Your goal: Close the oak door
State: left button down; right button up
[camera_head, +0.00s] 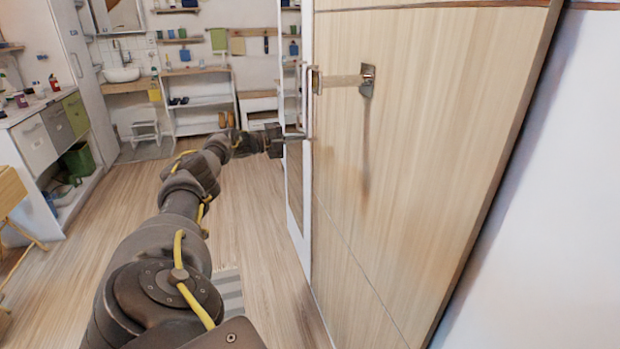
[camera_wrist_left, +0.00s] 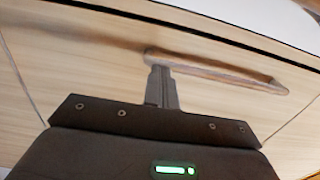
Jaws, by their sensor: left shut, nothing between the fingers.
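The oak door (camera_head: 430,150) is a large pale wood panel filling the right half of the head view, standing at an angle to the room. A bar handle (camera_head: 342,82) with metal mounts sits near its left edge. My left arm reaches forward along the door's left side, and my left gripper (camera_head: 292,138) is at that edge, below the handle level. In the left wrist view the gripper (camera_wrist_left: 161,88) is shut and empty, its fingertips at a brown bar (camera_wrist_left: 222,72) on a pale wood face. I cannot tell whether they touch it. My right gripper is not in view.
A white wall (camera_head: 560,190) is close on the right. White cabinets with drawers (camera_head: 40,140) stand at the left, and a white shelf unit (camera_head: 200,100) at the back.

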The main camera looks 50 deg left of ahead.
pick_arm(q)
jog(key=b+v, duration=0.1)
jog(key=v, duration=0.9)
jog(key=shift+s, duration=0.4)
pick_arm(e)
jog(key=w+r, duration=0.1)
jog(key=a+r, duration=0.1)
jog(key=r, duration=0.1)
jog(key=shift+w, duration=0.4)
